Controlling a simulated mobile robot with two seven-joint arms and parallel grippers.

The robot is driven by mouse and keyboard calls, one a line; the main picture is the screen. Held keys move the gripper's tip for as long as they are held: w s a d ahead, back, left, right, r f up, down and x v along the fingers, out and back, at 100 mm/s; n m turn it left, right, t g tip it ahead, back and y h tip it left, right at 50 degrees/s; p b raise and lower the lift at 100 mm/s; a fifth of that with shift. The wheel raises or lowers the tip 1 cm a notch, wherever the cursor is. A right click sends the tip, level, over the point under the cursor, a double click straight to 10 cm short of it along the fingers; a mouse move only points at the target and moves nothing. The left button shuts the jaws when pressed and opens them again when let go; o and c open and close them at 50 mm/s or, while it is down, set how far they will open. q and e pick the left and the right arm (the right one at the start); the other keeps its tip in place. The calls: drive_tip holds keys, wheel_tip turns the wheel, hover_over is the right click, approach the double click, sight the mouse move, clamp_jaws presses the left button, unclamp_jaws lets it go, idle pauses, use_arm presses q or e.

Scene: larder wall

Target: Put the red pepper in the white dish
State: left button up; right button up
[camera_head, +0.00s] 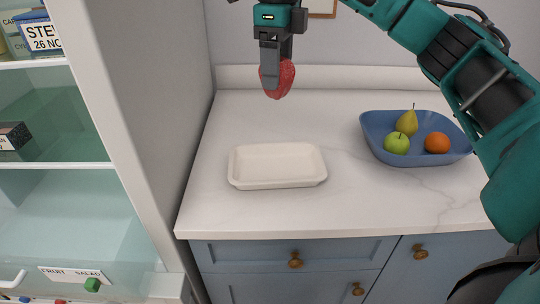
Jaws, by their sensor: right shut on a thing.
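The red pepper (285,80) is between the fingers of my right gripper (270,62), held up in the air above the back part of the counter. The gripper is shut on it, and its fingers hide part of the pepper. The white dish (277,183) is a shallow rectangular dish on the counter, lower in the picture than the pepper. It looks empty. My left gripper is not in view.
A blue tray (385,153) with a pear (407,122), a green apple (397,143) and an orange (437,142) stands on the right of the white counter (300,215). An open-looking fridge or cabinet (105,85) with shelves is at left. The counter around the dish is clear.

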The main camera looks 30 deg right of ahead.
wheel_tip(320, 180, down, 15)
drive_tip(key=shift+s+r+b, duration=0.1)
drive_tip(key=shift+s+b, duration=0.05)
drive_tip(key=shift+b, duration=1.1)
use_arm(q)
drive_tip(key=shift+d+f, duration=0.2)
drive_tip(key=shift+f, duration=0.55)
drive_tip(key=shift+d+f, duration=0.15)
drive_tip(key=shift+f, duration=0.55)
use_arm(e)
drive_tip(key=shift+f, duration=1.8)
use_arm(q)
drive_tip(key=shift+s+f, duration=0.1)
use_arm(e)
drive_tip(key=shift+f, duration=0.1)
drive_tip(key=o, duration=1.1)
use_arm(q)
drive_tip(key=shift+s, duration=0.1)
use_arm(e)
drive_tip(key=shift+o, duration=0.2)
